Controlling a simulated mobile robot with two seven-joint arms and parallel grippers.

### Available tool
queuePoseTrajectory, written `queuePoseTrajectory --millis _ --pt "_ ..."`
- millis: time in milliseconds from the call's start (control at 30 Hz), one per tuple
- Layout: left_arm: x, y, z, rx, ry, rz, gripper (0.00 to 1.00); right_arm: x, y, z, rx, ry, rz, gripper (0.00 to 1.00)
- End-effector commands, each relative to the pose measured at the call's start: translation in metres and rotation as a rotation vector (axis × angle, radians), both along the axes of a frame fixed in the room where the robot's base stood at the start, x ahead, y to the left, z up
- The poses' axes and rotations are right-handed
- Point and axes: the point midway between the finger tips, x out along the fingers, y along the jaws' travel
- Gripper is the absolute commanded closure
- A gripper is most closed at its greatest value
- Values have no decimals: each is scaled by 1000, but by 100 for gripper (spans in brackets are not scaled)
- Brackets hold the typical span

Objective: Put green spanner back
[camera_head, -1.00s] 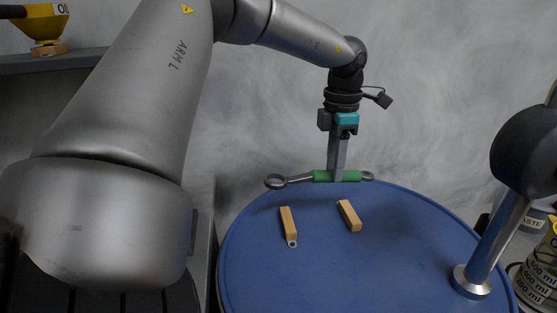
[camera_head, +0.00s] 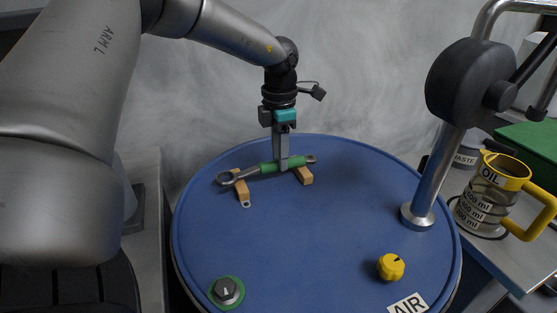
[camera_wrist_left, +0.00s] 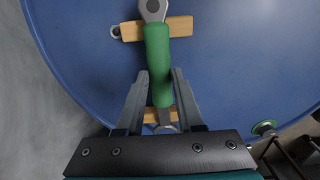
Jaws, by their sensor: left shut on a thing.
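The green spanner (camera_head: 262,167) has a green grip and grey metal ends, with a ring at its left end. My left gripper (camera_head: 282,164) is shut on the green grip, pointing down; in the left wrist view its fingers (camera_wrist_left: 160,88) lie on either side of the grip (camera_wrist_left: 158,62). The spanner lies across a left wooden block (camera_head: 241,190) and a right wooden block (camera_head: 304,176). I cannot tell whether it touches them or hovers just above. My right gripper is not in view.
The blocks are on a round blue top (camera_head: 320,225). A metal post (camera_head: 430,185) with a black round head stands at its right. A yellow knob (camera_head: 391,267) and a grey bolt (camera_head: 227,291) are near the front. An oil jug (camera_head: 492,190) stands further right.

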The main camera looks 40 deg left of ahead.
Motion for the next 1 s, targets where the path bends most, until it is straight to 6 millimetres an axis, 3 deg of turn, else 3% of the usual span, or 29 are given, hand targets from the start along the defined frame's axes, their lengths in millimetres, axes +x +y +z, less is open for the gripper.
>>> queuePoseTrajectory --millis 33,333,367,600,1000 --pt "-3 0 -8 0 11 0 100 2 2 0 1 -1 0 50" --pt "-5 0 -12 -1 17 0 100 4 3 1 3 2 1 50" --pt "-6 0 -12 -1 20 0 61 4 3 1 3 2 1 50" --pt "-4 0 -9 -1 14 0 34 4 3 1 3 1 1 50" --pt "-3 0 -10 0 11 -1 34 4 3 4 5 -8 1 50"
